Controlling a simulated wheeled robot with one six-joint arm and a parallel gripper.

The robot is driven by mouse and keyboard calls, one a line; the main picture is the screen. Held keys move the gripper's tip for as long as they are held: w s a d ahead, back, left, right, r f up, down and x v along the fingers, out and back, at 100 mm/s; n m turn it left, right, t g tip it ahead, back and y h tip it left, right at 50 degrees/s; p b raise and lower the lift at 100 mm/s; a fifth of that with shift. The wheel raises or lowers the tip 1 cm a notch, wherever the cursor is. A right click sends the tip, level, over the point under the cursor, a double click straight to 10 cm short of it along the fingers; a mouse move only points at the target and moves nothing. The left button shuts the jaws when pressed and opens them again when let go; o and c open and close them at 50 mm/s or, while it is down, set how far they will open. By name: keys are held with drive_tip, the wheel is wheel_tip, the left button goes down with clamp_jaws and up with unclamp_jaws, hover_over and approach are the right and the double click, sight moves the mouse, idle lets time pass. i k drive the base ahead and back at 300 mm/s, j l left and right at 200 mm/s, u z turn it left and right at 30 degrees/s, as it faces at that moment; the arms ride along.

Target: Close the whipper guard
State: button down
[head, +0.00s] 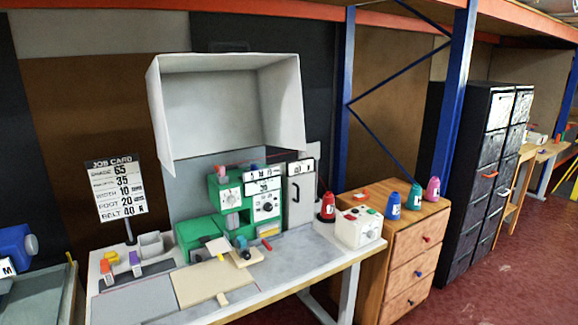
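A large white hood (228,105), which looks like the whipper guard, is raised above the workbench, its hollow side facing me. The green machine (230,210) stands below it on the bench, uncovered, with dials and small labels on its front. A tall grey panel with a dark handle (300,190) stands to the right of the machine. My gripper is not in view, and no part of my arm shows near the hood.
The grey bench (275,255) holds a job card stand (118,187), tan boards (214,279) and a white control box (357,228). A wooden drawer unit (405,247) with coloured cones and a black cabinet (478,180) stand right. Red floor (500,290) is clear in front.

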sight(219, 246)
drive_tip(key=i+j, duration=0.15)
drive_tip(key=i, duration=0.45)
drive_tip(key=i+j, duration=0.15)
drive_tip(key=i, duration=0.4)
